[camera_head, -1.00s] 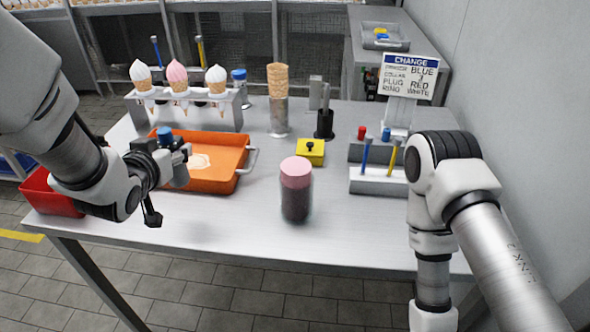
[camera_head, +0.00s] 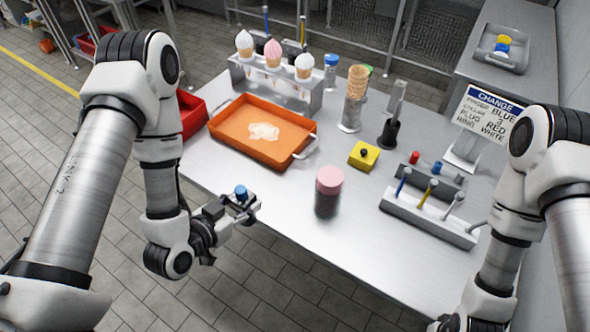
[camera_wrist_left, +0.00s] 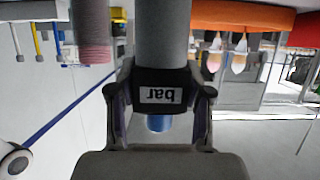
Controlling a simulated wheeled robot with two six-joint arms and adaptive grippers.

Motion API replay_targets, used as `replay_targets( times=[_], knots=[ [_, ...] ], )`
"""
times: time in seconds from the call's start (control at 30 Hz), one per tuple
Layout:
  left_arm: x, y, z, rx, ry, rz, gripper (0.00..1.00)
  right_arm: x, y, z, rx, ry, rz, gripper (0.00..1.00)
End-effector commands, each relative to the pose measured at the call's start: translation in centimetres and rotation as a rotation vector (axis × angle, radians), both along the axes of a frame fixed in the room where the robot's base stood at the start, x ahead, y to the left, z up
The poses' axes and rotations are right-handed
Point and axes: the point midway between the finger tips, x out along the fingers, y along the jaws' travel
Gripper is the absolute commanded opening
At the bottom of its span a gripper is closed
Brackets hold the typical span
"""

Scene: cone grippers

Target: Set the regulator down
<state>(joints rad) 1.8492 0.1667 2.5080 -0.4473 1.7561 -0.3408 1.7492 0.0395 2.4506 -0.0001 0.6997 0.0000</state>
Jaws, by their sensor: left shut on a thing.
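The regulator shows in the head view as a small dark piece with a blue knob (camera_head: 241,191). In the left wrist view it is a grey cylinder (camera_wrist_left: 161,38) with a black band, an inverted "bar" label and a blue end (camera_wrist_left: 158,124). My left gripper (camera_head: 238,207) is shut on it, with its fingers on both sides of the band in the wrist view. It shows by the table's front edge, left of the pink-lidded jar (camera_head: 327,193). I cannot tell how high it is held. My right gripper is out of frame; only its arm shows at the right.
The steel table (camera_head: 275,190) has clear room between jar and orange tray (camera_head: 262,104). A yellow block (camera_head: 364,155), a tool rack (camera_head: 430,216) and a cone stack (camera_head: 356,82) stand to the right. A cone stand (camera_head: 320,100) is behind; a red bin (camera_head: 190,113) is at left.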

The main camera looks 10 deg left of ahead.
Motion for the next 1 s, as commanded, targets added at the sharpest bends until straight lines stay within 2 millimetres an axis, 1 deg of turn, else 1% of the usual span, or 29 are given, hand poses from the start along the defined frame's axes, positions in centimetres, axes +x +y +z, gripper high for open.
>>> replay_targets(
  times=[0.03,0.1,0.13,0.17,0.2,0.3,0.4,0.47,0.6,0.63,0.67,0.83,0.97,1.0],
  knots=[
    [1.4,-0.8,-0.9,0.005,-0.010,-0.009,0.05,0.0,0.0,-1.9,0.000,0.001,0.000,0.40],
    [3.3,-1.7,-0.8,0.005,-0.011,-0.008,0.05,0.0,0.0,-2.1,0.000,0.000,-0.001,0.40],
    [4.0,-2.1,-0.4,0.005,-0.008,-0.008,0.05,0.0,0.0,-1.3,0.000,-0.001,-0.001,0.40],
    [4.8,-2.5,-0.4,0.005,-0.007,-0.007,0.05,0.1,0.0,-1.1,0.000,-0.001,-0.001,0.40],
    [5.9,-3.1,-0.4,0.004,-0.008,-0.006,0.05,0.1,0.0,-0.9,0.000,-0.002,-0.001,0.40],
    [8.3,-4.2,-0.7,0.002,-0.005,-0.004,0.05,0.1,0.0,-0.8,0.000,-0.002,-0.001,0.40],
    [9.7,-4.8,-1.0,0.001,-0.003,-0.001,0.05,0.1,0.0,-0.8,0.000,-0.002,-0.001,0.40],
    [10.0,-4.9,-1.6,-0.001,-0.001,0.001,0.05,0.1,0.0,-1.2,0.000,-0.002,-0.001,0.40],
    [10.0,-4.9,-4.5,-0.002,0.003,0.002,0.05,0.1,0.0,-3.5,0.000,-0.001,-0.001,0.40],
    [10.0,-4.9,-4.9,-0.001,0.002,0.002,0.05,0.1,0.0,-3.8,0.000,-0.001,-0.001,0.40],
    [10.0,-4.9,-5.0,-0.001,0.001,0.002,0.05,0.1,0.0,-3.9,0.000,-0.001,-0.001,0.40],
    [10.0,-4.9,-4.7,0.000,0.002,0.001,0.05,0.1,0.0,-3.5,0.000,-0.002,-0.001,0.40],
    [9.9,-4.9,-5.0,0.000,0.002,0.001,0.05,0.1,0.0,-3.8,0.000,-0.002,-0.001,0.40],
    [9.9,-4.9,-4.9,0.000,0.002,0.001,0.57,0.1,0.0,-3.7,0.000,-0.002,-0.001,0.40]
  ],
)
